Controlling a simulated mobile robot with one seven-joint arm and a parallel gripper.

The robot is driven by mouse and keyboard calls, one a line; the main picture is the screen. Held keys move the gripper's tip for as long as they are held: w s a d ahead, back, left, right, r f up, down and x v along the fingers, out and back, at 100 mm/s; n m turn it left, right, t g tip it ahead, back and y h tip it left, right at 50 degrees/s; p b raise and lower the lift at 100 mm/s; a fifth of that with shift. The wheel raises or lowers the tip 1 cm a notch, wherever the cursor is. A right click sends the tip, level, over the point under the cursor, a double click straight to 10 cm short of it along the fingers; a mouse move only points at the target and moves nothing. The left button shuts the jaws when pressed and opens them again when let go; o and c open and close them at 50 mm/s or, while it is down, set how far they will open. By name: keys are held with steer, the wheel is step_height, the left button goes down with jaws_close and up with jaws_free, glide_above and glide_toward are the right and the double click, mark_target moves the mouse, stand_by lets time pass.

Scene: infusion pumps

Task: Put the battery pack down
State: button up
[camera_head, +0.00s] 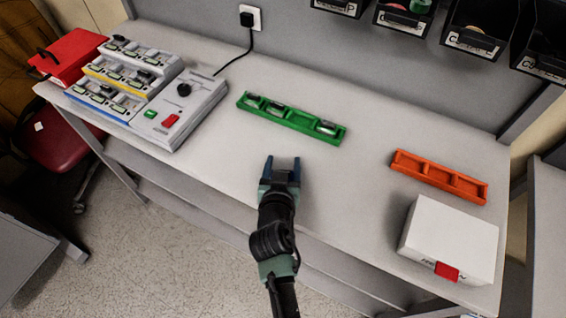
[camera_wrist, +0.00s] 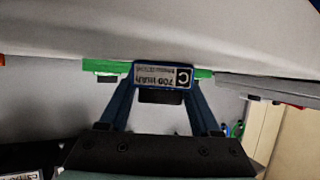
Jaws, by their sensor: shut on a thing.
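My gripper (camera_head: 283,165) is over the front part of the table, in front of the green tray (camera_head: 318,130). In the wrist view its blue fingers (camera_wrist: 162,97) are shut on a battery pack (camera_wrist: 163,75) with a white label reading 700 mAh and the letter C. The head view does not clearly show the pack between the fingers. The green tray has several slots; small dark and light packs lie in its left part and one in its right part. An orange tray (camera_head: 441,176) to the right looks empty. The pack in my gripper appears clear of both trays.
A charging station (camera_head: 184,105) with several bays and red and green buttons stands at the left of the table (camera_head: 215,182). A red box (camera_head: 72,55) is beyond it. A white box (camera_head: 447,240) stands front right. Dark bins (camera_head: 408,12) hang on the back wall. The middle table is clear.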

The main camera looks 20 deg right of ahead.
steer(key=o, duration=1.5)
steer(key=shift+c, duration=0.2)
